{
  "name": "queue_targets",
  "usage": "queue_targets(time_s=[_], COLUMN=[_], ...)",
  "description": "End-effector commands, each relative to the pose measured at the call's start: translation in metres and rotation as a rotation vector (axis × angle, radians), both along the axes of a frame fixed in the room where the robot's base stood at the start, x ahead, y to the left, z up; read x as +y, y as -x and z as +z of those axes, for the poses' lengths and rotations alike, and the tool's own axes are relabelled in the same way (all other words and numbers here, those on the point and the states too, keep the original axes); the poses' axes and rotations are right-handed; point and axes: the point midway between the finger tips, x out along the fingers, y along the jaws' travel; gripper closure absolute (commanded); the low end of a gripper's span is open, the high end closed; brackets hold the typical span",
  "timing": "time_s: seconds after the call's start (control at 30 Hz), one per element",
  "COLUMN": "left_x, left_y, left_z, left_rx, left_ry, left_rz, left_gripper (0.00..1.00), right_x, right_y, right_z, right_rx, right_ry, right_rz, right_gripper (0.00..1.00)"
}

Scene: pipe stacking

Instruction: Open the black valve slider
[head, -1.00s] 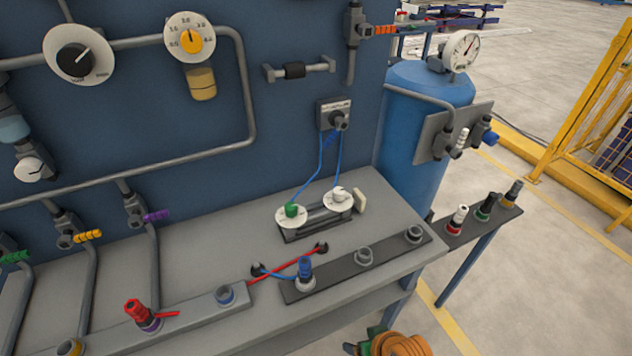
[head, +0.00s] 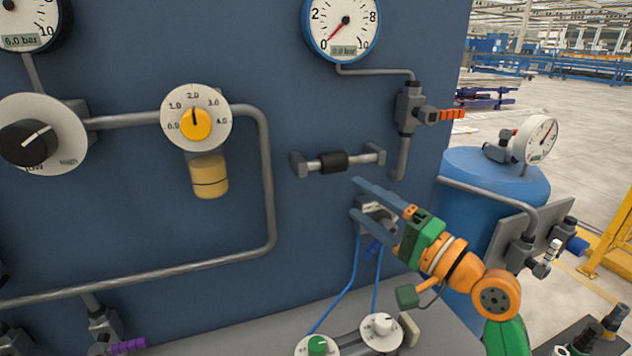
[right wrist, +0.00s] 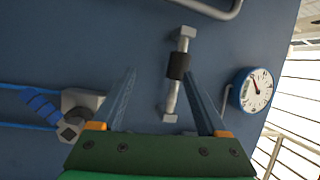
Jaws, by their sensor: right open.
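The black valve slider (head: 334,162) is a black sleeve at the middle of a short grey horizontal bar fixed to the blue panel between two end blocks. My right gripper (head: 354,195) is open and empty, just below and to the right of the slider in the head view. In the right wrist view the slider (right wrist: 178,66) lies ahead of the gap between the two fingers (right wrist: 168,98), with the bar running roughly along the finger direction. The fingers do not touch the slider. My left gripper is not in view.
A grey connector block with blue hoses (head: 372,246) sits on the panel behind my right gripper. An orange-handled valve (head: 440,115) and pipe stand right of the slider. A yellow-knobbed regulator (head: 196,124) is to the left.

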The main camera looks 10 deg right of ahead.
Motion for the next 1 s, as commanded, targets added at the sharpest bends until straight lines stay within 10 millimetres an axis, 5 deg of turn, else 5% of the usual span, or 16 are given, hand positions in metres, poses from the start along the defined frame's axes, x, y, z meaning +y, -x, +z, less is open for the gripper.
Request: queue_targets(time_s=[0.2, 0.43, 0.73, 1.0], left_x=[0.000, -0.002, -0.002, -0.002], left_y=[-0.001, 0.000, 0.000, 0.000], left_z=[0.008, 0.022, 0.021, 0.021], left_rx=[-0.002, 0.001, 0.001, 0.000], left_ry=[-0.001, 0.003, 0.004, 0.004], left_rz=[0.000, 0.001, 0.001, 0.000], left_gripper=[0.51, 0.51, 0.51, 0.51], right_x=[0.005, 0.027, 0.032, 0.032], right_y=[-0.017, -0.050, -0.056, -0.056], right_z=[0.038, 0.045, 0.043, 0.043], right_rx=[-0.033, -0.032, -0.033, -0.033], right_ry=[-0.121, -0.115, -0.110, -0.110], right_rz=[0.026, 0.024, 0.023, 0.023], right_gripper=[0.24, 0.24, 0.24, 0.94])
